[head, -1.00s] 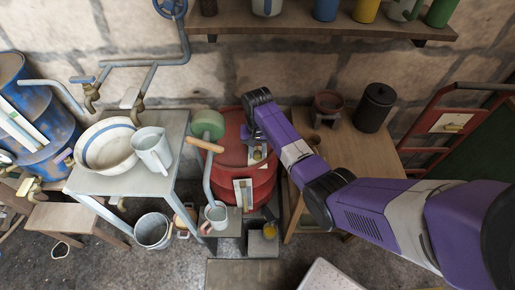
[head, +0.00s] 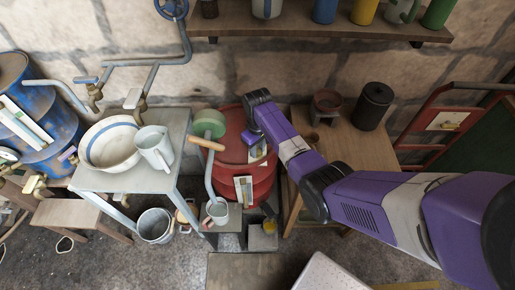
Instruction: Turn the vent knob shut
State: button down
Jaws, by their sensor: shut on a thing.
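The red drum (head: 263,183) stands at the middle, between the grey table and the wooden stand. A green-ended pump with a wooden handle (head: 206,144) rises just left of my gripper.
A grey table (head: 180,128) with a basin (head: 110,144) and a pitcher (head: 154,149) is left of the drum. A wooden stand (head: 338,140) with a black canister (head: 373,106) is at right. A mug (head: 217,211) sits below the pump spout.

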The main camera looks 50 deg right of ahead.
aim_at(258, 150)
dwell(0.3)
jog(key=c, duration=1.1)
grip_release()
jog(key=shift+r, duration=3.95)
